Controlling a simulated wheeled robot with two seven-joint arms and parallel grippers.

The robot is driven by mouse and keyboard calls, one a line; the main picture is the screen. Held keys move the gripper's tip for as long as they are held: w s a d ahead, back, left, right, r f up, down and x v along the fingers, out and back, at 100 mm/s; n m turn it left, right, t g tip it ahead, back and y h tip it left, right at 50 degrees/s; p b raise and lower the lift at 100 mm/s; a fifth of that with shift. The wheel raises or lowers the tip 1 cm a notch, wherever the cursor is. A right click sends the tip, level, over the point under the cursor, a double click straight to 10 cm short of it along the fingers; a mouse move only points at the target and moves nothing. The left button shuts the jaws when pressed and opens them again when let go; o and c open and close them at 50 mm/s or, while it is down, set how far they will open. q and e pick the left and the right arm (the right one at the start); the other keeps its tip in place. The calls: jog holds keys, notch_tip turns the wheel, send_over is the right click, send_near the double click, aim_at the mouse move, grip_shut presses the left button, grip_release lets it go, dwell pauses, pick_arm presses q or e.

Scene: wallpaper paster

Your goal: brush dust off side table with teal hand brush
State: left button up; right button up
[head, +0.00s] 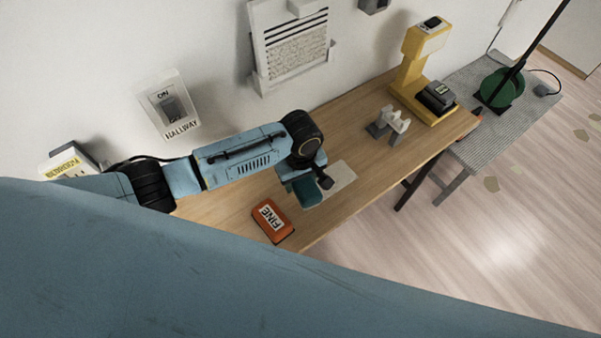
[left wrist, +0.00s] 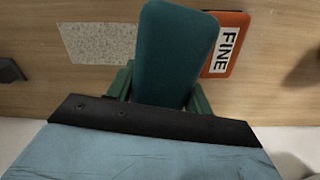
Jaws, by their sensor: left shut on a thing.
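The teal hand brush (head: 307,194) is held in my left gripper (head: 297,181) over the wooden table (head: 225,205). In the left wrist view the brush (left wrist: 176,52) fills the space between the two green fingers (left wrist: 161,92), which are shut on it. A pale speckled rectangular patch (head: 339,181) lies on the tabletop just right of the brush; it also shows in the left wrist view (left wrist: 97,43). I cannot tell whether the brush touches the tabletop; its underside is hidden. My right gripper is not in view.
An orange block marked FINE (head: 270,222) lies near the brush. A grey-white holder (head: 391,124) and a yellow stand (head: 411,72) are farther right. A grey striped table (head: 541,103) with a green-based lamp (head: 497,88) adjoins. A wall switch (head: 171,105) is behind my arm.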

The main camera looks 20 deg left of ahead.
pick_arm(q)
jog(key=shift+w, duration=0.1)
jog(key=shift+r+p, duration=0.1)
jog(key=shift+p, duration=0.45)
notch_tip(320, 180, down, 5)
jog(key=b, duration=0.2)
jog(key=shift+b, duration=0.35)
jog(key=shift+f+b, duration=0.4)
jog(key=shift+f, duration=0.45)
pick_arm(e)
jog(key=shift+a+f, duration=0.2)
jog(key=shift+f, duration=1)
